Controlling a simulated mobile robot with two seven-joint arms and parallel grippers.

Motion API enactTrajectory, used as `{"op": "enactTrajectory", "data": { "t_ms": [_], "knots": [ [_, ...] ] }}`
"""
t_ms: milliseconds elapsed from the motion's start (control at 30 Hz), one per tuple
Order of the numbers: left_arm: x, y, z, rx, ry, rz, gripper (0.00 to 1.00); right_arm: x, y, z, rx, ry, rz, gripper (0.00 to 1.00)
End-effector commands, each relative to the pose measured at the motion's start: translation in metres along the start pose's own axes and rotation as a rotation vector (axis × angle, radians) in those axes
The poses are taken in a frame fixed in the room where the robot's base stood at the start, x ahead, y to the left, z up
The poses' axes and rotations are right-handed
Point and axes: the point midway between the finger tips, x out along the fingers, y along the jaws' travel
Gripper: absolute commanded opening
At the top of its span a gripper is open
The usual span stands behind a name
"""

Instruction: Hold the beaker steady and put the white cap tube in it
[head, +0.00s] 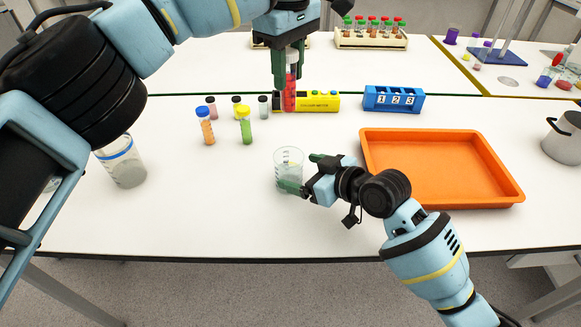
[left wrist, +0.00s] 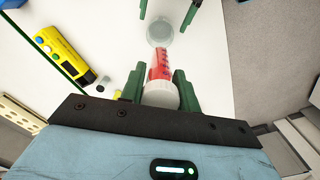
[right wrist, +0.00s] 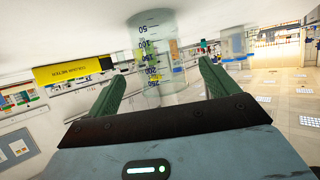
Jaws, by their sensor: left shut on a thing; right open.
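A tube with red contents (head: 290,95) hangs upright in my left gripper (head: 289,78), in front of the yellow meter in the head view. In the left wrist view its white cap (left wrist: 161,95) is between the left fingers (left wrist: 163,88), which are shut on it. The clear, graduated beaker (head: 288,160) stands on the table; it also shows beyond the tube in the left wrist view (left wrist: 159,33). My right gripper (head: 303,173) is open, one finger on each side of the beaker. In the right wrist view the beaker (right wrist: 158,60) is between the fingers (right wrist: 160,80); contact is unclear.
Several capped tubes (head: 245,127) stand left of the beaker. A yellow meter (head: 318,102) and a blue numbered block (head: 393,99) are behind. An orange tray (head: 440,200) lies to the right. A larger glass vessel (head: 122,165) is at left. The table's front is mostly clear.

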Motion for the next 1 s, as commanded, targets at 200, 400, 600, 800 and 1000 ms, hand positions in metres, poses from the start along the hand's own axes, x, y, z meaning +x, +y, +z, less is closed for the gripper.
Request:
{"op": "enactTrajectory", "data": {
  "t_ms": [200,400,600,800,1000],
  "knots": [
    [0.000,0.000,0.000,0.000,0.000,0.000,0.08,0.032,0.000,0.000,0.001,0.000,-0.001,0.86],
    [0.000,0.000,0.000,0.000,0.000,0.000,0.08,0.047,0.000,-0.001,0.000,0.001,0.000,0.86],
    [0.000,0.000,0.000,0.000,0.000,0.000,0.08,0.051,0.000,0.000,-0.001,0.000,0.000,0.86],
    [0.000,0.000,0.000,0.000,0.000,0.000,0.08,0.050,0.000,0.000,-0.001,0.000,0.000,0.84],
    [0.000,0.000,0.000,0.000,0.000,0.000,0.08,0.050,0.000,0.000,-0.001,0.000,0.000,0.58]
  ]
}}
